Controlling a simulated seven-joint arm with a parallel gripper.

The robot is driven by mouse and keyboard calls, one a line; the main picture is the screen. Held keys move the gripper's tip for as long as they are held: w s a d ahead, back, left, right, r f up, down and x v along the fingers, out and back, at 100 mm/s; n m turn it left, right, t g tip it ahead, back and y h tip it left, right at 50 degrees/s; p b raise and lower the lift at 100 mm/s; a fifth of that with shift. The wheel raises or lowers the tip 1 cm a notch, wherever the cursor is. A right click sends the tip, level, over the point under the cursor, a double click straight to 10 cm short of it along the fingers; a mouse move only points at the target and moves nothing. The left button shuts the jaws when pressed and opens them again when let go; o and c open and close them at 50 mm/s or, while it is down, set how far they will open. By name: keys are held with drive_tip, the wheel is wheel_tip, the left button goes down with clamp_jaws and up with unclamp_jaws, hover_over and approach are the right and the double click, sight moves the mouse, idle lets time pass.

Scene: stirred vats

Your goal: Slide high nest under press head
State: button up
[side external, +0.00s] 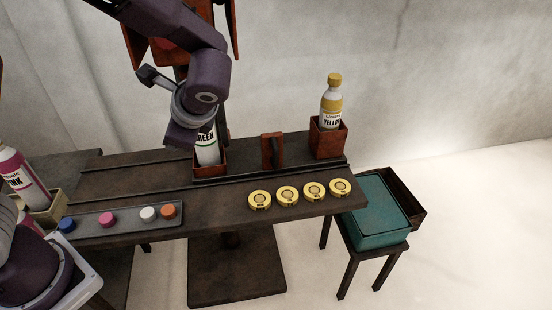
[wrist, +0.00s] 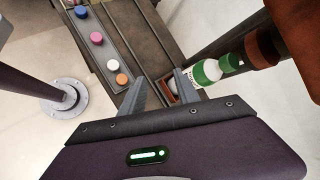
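The high nest (side external: 326,142), a rust-red box, stands at the right end of the dark slide (side external: 240,172) and holds a bottle labelled YELLOW (side external: 331,105) upright. A lower rust-red nest (side external: 209,170) at the slide's left end holds a green-labelled bottle (side external: 207,148). Between the nests stands a rust-red block with a dark handle (side external: 271,151). In the wrist view the press head (wrist: 262,49) is above the green bottle (wrist: 207,72); in the side view my arm hides most of the press. My gripper (wrist: 160,78) is open and empty beside the low nest, its fingers apart.
A grey tray with blue, pink, white and orange caps (side external: 148,214) lies at the left front. Several gold discs (side external: 288,195) line the front edge. A teal bin (side external: 372,215) sits below on the right. A pink bottle (side external: 20,175) stands far left.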

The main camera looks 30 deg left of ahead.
drive_tip(key=w+d+f+m+t+y, duration=0.4)
drive_tip(key=w+f+m, duration=0.3)
drive_tip(key=w, duration=0.1)
drive_tip(key=m+t+h, duration=0.3)
drive_tip(key=m+t, duration=0.6)
drive_tip(key=m, duration=0.1)
approach(276, 161)
drive_tip(key=x, duration=0.4)
drive_tip(key=shift+w+m, duration=0.3)
drive_tip(key=x, duration=0.6)
drive_tip(key=shift+a+r, duration=0.1)
drive_tip(key=shift+a, duration=0.15)
clamp_jaws()
drive_tip(key=shift+d, duration=0.1)
